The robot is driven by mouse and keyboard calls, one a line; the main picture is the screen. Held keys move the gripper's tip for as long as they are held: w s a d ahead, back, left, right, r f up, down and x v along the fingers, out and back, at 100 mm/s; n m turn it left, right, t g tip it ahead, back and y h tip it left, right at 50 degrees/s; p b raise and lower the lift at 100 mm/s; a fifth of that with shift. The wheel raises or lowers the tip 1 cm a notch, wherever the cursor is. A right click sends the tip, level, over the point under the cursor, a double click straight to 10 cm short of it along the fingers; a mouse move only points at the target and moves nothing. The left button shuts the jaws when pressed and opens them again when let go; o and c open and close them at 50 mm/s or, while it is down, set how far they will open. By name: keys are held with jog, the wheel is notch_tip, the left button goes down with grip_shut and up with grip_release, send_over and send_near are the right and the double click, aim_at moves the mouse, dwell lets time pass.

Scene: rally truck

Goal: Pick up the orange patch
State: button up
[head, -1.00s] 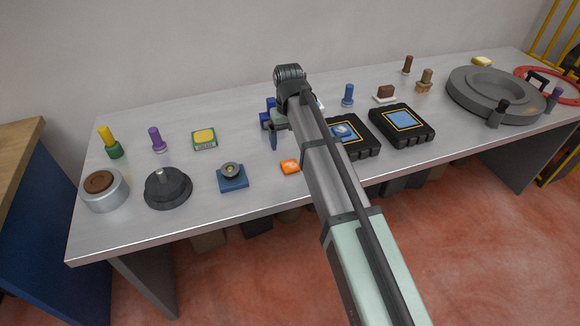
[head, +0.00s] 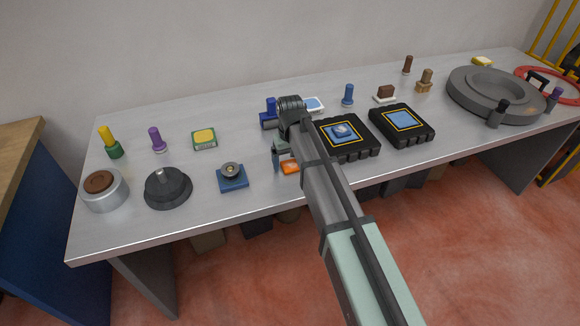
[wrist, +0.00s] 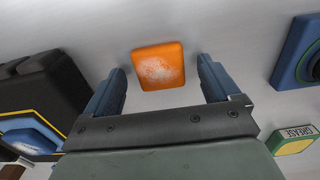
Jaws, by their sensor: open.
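The orange patch (head: 290,168) lies flat on the grey table near its front edge, partly behind my arm in the head view. In the wrist view the orange patch (wrist: 158,66) shows a worn whitish middle and lies ahead of and between my two blue fingers. My gripper (wrist: 160,78) is open and empty, above the table. In the head view my gripper (head: 278,160) hangs just left of the patch; whether the fingers reach down beside it cannot be told.
A blue block with a round knob (head: 232,177) stands left of the patch. A black case (head: 362,150) stands to the right, with another black case (head: 420,132) beyond it. A green and yellow grease tin (head: 204,139) lies farther back. Bare table surrounds the patch.

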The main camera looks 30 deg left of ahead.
jog(key=shift+f, duration=0.15)
jog(key=c, duration=1.2)
jog(key=shift+o, duration=0.2)
